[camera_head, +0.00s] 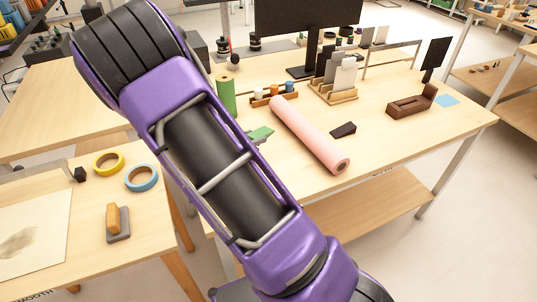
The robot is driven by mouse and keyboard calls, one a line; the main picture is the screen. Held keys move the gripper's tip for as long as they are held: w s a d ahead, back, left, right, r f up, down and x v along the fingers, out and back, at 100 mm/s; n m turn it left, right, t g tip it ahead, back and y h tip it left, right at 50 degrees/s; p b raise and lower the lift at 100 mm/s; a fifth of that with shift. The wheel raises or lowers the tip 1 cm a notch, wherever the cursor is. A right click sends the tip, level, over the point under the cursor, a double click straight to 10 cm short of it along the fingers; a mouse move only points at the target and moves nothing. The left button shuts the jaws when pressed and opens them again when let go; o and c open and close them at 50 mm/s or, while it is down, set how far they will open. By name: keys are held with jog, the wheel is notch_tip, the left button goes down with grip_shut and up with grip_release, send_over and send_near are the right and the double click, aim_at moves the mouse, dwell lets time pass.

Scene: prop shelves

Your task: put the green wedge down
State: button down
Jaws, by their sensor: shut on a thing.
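A small green piece, which looks like the green wedge (261,133), shows just past the right edge of my purple arm, over the near left part of the large wooden table (385,150). My arm hides part of its surroundings, and I cannot tell whether it touches the tabletop or is held above it. My arm crosses the view from upper left to bottom right. My gripper is hidden, so its hold on the wedge cannot be seen.
A pink roll (308,135) lies right of the wedge, and a green cylinder (226,96) stands behind it. A rack of small jars (273,93), a black block (343,129) and a brown wooden holder (411,103) are also there. The table's front right is clear.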

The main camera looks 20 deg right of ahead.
aim_at(259, 133)
jog(key=d+m+g, duration=0.1)
jog(key=w+d+r+m+g+h, duration=0.1)
jog(key=shift+d+r+m+g, duration=0.1)
jog(key=shift+d+m+g, duration=0.05)
jog(key=shift+m+g, duration=0.25)
jog(key=shift+w+d+m+g+h, duration=0.2)
jog(key=shift+m+g+h, duration=0.1)
jog(key=shift+m+g, duration=0.35)
jog(key=shift+w+a+f+m+g, duration=0.15)
jog(key=shift+w+m+g, duration=0.1)
jog(key=shift+m+g, duration=0.25)
jog(key=shift+w+f+m+g, duration=0.15)
jog(key=shift+w+m+g, duration=0.1)
jog(key=shift+g, duration=0.3)
notch_tip(259, 133, down, 10)
jog(key=shift+f, duration=0.1)
jog(key=shift+f+b, duration=0.15)
jog(key=shift+b, duration=0.2)
jog(key=shift+c, duration=1.7)
grip_release()
jog(key=shift+r, duration=0.2)
